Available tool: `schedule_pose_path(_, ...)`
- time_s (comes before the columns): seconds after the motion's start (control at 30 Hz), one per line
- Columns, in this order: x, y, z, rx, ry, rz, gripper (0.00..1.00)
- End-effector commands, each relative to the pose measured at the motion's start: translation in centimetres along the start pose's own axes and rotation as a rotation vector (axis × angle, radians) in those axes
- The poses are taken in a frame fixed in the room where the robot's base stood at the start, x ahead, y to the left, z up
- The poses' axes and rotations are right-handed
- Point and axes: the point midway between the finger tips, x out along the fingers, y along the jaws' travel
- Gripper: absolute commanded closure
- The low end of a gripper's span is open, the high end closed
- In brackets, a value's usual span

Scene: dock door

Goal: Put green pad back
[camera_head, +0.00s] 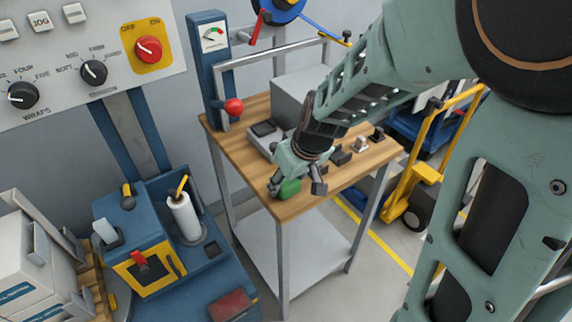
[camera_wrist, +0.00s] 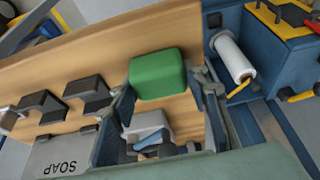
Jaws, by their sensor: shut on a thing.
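The green pad (camera_head: 288,188) is a small rounded block at the near corner of the wooden table top (camera_head: 305,203). In the wrist view the green pad (camera_wrist: 157,73) sits between the two fingers of my gripper (camera_wrist: 162,88), against the wooden top. My gripper (camera_head: 296,186) is shut on the pad and reaches down from the upper right. I cannot tell whether the pad touches the wood or is slightly above it. Several dark holders stand along the table, two of them clear in the wrist view (camera_wrist: 87,95). A grey box marked SOAP (camera_wrist: 62,155) lies beside them.
A grey box (camera_head: 296,98) and a rail (camera_head: 270,52) stand at the table's back. A blue post with a gauge and red knob (camera_head: 233,107) rises at its left. A blue bench holds a paper roll (camera_head: 186,217). A yellow trolley (camera_head: 424,172) stands to the right.

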Motion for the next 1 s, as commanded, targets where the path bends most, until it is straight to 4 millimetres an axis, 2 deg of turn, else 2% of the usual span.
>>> schedule_pose_path(0.3,0.3,0.0,0.1,0.000,0.000,0.000,0.77)
schedule_pose_path(0.33,0.2,0.0,0.1,0.000,0.000,0.000,0.55)
schedule_pose_path(0.47,0.1,0.0,0.1,0.000,0.000,0.000,0.41)
schedule_pose_path(0.77,0.1,0.0,0.0,0.000,0.000,0.000,0.40)
schedule_pose_path(1.0,-1.6,0.1,-1.0,-0.001,0.000,0.000,0.40)
